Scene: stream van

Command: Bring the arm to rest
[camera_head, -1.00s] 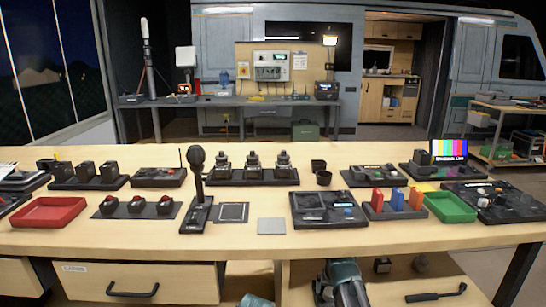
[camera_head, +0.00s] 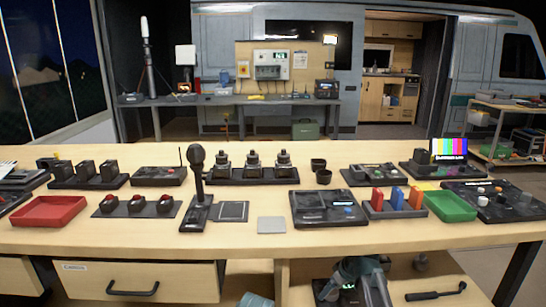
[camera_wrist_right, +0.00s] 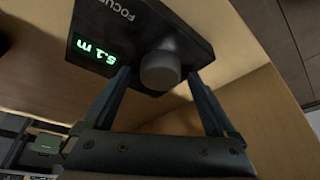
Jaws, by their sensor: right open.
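My right gripper (camera_wrist_right: 158,74) is open in the right wrist view. Its two dark fingers stand on either side of a grey round knob (camera_wrist_right: 160,70) on a black box (camera_wrist_right: 190,25) marked FOCUS. A green lit readout (camera_wrist_right: 93,52) shows on that box. I cannot tell whether the fingers touch the knob. In the head view, my right arm (camera_head: 362,280) shows at the bottom edge, below the tabletop front and before the open lower shelf; its gripper cannot be made out there. My left arm and gripper are not in view.
The wooden table (camera_head: 180,240) holds a red tray (camera_head: 47,211), a microphone (camera_head: 197,180), a green tray (camera_head: 450,206) and several control boxes. A drawer (camera_head: 135,280) with a black handle is under its left side. The lower shelf has a black handle (camera_head: 435,295).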

